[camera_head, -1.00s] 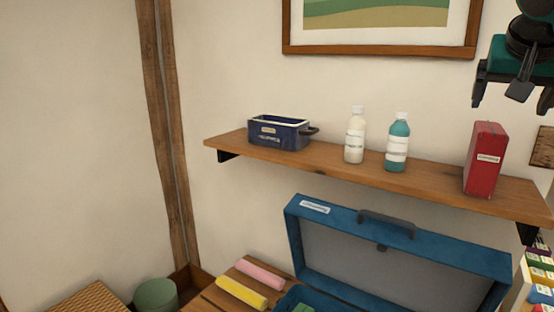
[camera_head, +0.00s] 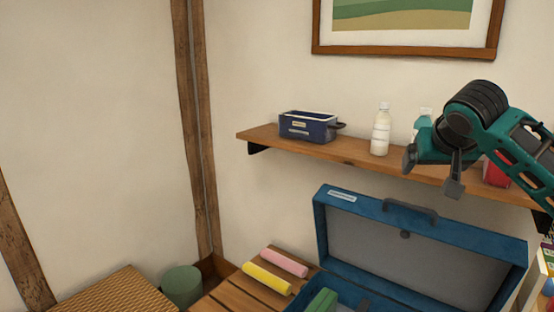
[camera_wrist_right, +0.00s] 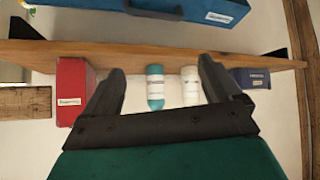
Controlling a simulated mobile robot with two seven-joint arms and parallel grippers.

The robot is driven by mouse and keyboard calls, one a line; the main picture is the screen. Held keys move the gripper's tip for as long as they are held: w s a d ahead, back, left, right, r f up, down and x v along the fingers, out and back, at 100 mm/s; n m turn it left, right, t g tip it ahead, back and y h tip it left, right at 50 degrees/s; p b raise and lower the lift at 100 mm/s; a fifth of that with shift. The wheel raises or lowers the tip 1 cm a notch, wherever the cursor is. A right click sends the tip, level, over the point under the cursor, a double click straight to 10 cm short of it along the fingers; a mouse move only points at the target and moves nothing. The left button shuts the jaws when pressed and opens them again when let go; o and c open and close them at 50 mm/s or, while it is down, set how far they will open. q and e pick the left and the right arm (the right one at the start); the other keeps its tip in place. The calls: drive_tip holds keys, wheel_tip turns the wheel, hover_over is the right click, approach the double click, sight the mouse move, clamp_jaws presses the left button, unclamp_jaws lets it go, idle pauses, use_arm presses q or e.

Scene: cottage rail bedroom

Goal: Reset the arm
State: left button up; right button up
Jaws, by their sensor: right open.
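My right gripper (camera_head: 432,173) is at the end of the teal and black arm coming in from the right. It is in front of the wall shelf (camera_head: 345,157) in the head view, covering part of a teal bottle (camera_head: 426,113) and a red box (camera_head: 496,173). In the right wrist view its two dark fingers (camera_wrist_right: 160,66) are spread apart with nothing held between them. The teal bottle (camera_wrist_right: 155,88) and the white bottle (camera_wrist_right: 190,86) show beyond the gap. My left gripper is not in view.
On the shelf, a dark blue bin (camera_head: 309,128) and the white bottle (camera_head: 380,131) stand left of my gripper. Below is an open blue case (camera_head: 322,232). Pink (camera_head: 285,262) and yellow (camera_head: 267,278) rolls lie on a slatted wooden surface. A green bin (camera_head: 182,285) stands left.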

drive_tip(key=s+a+f+n+y, duration=0.1)
drive_tip(key=a+f+n+y, duration=0.1)
drive_tip(key=a+f, duration=0.5)
drive_tip(key=s+a+f+n+t+y, duration=0.1)
drive_tip(key=s+a+f+y, duration=0.15)
drive_tip(key=f, duration=0.85)
drive_tip(key=s+a+f+n+y, duration=0.1)
drive_tip(key=a+f+n, duration=0.1)
drive_tip(key=a+f, duration=0.45)
drive_tip(key=s+f, duration=0.8)
drive_tip(key=s, duration=0.3)
drive_tip(key=s+f+t, duration=0.1)
drive_tip(key=s+f, duration=0.8)
drive_tip(key=s, duration=0.2)
drive_tip(key=shift+s+d+f, duration=0.15)
drive_tip(key=shift+d+f, duration=0.1)
